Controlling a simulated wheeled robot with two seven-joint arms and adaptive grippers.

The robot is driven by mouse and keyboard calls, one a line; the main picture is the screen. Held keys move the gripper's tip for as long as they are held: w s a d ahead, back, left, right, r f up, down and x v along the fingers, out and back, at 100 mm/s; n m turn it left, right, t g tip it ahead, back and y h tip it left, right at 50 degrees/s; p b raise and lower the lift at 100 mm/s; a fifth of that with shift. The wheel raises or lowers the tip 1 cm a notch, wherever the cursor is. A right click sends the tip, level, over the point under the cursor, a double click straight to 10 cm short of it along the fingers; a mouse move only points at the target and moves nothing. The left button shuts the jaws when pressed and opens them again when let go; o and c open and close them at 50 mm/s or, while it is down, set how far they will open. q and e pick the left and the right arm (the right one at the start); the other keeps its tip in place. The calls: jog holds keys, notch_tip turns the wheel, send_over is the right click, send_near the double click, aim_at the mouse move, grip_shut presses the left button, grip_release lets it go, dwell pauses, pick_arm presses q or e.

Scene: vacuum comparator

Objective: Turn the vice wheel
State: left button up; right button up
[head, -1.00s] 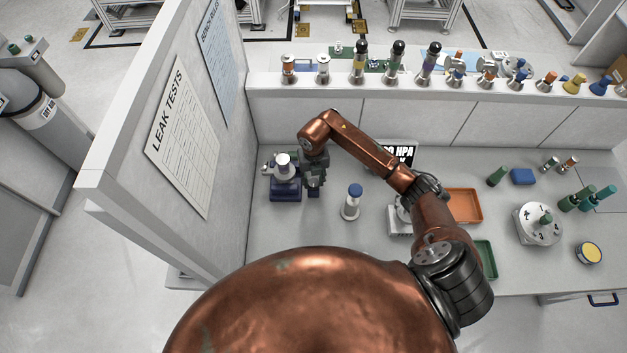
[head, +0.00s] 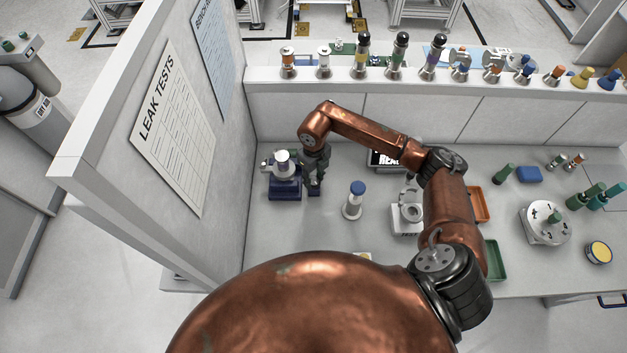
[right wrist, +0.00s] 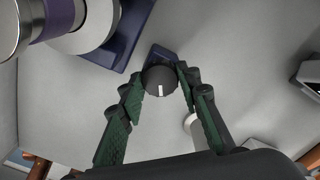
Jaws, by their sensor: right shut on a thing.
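The vice wheel (right wrist: 160,82) is a dark round knob with a white mark, in the middle of the right wrist view. It sits at the end of a dark blue part of the vice (head: 285,189), which stands on the bench near the left partition. A light cylinder with a purple band (head: 282,162) stands in the vice. My right gripper (right wrist: 161,74) is shut on the wheel, one green-padded finger on each side. In the head view the right gripper (head: 315,184) is beside the vice and hides the wheel. My left gripper is not in view.
A blue-capped white post (head: 355,201) stands right of the vice. Beyond it are a white test stand (head: 408,217), an orange tray (head: 481,205), a green tray (head: 495,259) and a numbered round dial (head: 545,224). The partition wall (head: 150,170) is close on the left.

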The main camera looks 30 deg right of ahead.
aim_at(314, 180)
jog(key=n+b, duration=0.2)
jog(key=n, duration=0.1)
jog(key=shift+f+n+b, duration=0.1)
jog(key=shift+n+b, duration=0.2)
jog(key=shift+n, duration=0.1)
jog(key=shift+n+b, duration=0.35)
jog(key=shift+n, duration=0.55)
jog(key=o, duration=1.2)
jog(key=shift+c, duration=0.2)
jog(key=shift+r, duration=0.2)
notch_tip(314, 180, up, 12)
